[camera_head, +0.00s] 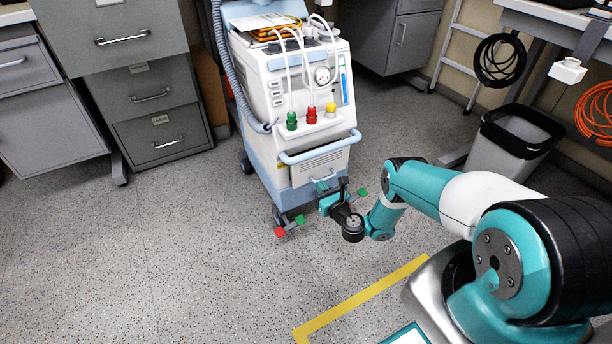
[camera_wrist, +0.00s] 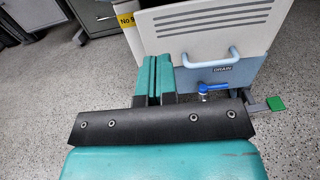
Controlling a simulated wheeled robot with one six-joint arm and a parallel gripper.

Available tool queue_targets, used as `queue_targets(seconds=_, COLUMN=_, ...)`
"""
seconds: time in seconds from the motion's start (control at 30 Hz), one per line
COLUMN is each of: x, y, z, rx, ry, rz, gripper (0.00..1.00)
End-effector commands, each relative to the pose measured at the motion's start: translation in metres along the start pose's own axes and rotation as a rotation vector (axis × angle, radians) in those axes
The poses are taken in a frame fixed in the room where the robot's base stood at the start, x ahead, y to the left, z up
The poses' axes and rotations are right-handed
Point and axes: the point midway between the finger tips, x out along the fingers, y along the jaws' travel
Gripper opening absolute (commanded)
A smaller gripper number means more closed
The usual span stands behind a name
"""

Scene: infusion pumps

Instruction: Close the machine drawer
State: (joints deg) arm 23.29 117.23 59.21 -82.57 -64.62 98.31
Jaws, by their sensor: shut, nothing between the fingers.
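The machine (camera_head: 300,90) is a white and pale blue wheeled cart standing upright in the middle of the head view. Its drawer front (camera_head: 318,166) is a pale slotted panel low on the near side, below a blue push bar (camera_head: 320,147). In the wrist view the drawer front (camera_wrist: 190,30) fills the upper middle, with a pale blue handle (camera_wrist: 212,60) at its lower part. I cannot tell how far the drawer stands out. My gripper (camera_head: 325,187) is low in front of the machine. In the wrist view its teal fingers (camera_wrist: 154,78) are together and empty, left of the handle.
A blue drain valve (camera_wrist: 212,88) sits below the drawer handle. Green and red caster pedals (camera_head: 279,231) stick out at the machine's base. Grey cabinets (camera_head: 150,90) stand left, a waste bin (camera_head: 510,140) right. The speckled floor at front left is clear.

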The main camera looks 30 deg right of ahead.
Motion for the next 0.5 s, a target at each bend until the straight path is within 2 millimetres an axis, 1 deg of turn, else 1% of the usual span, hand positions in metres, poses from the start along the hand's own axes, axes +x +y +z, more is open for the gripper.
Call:
queue_targets(seconds=0.03, x=0.007, y=0.000, z=-0.008, rx=-0.002, ry=-0.002, rz=0.002, gripper=0.00)
queue_targets(seconds=0.2, x=0.022, y=0.000, z=-0.008, rx=-0.002, ry=-0.001, rz=0.002, gripper=0.00)
queue_targets(seconds=0.5, x=0.042, y=0.000, z=-0.007, rx=-0.002, ry=-0.001, rz=0.001, gripper=0.00)
